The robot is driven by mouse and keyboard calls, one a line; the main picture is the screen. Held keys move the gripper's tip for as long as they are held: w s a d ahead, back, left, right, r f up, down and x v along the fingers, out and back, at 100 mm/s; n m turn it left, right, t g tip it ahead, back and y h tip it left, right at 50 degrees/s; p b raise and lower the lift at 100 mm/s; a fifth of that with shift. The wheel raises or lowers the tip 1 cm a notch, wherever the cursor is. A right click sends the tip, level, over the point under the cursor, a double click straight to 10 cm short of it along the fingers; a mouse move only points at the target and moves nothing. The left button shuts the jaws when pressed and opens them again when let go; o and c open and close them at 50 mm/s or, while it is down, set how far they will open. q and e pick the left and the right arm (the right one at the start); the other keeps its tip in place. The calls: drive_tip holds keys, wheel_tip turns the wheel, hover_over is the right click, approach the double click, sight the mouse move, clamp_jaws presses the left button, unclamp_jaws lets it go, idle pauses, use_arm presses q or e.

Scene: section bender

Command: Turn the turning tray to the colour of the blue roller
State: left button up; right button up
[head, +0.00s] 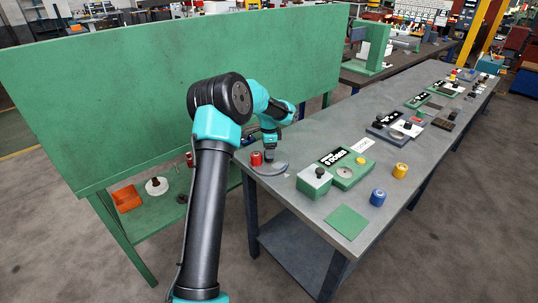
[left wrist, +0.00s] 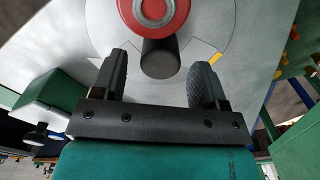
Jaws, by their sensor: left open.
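The turning tray (head: 279,169) is a grey disc at the near left end of the grey bench. A red roller (head: 256,158) stands at its left part; it also shows at the top of the left wrist view (left wrist: 178,22). A dark upright peg (left wrist: 160,62) shows below the red roller there. A yellow mark (left wrist: 216,58) is on the disc's right side. My left gripper (head: 269,155) is over the tray, open, with its fingers on either side of the peg and apart from it. The blue roller (head: 378,197) stands on the bench to the right. My right gripper is not in view.
A yellow roller (head: 400,171) stands behind the blue one. A green machine base (head: 345,172) and a grey-green box with a black knob (head: 314,181) stand right of the tray. A green square (head: 346,222) lies at the front edge. A green panel (head: 160,95) rises behind my arm.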

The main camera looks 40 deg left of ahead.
use_arm(q)
wheel_tip(320, 180, up, 14)
idle(0.4)
idle(0.5)
drive_tip(key=n, duration=0.6)
drive_tip(key=shift+f, duration=0.15)
wheel_tip(320, 180, down, 17)
drive_tip(key=shift+f, duration=0.1)
idle(0.7)
drive_tip(key=shift+c, duration=0.4)
clamp_jaws()
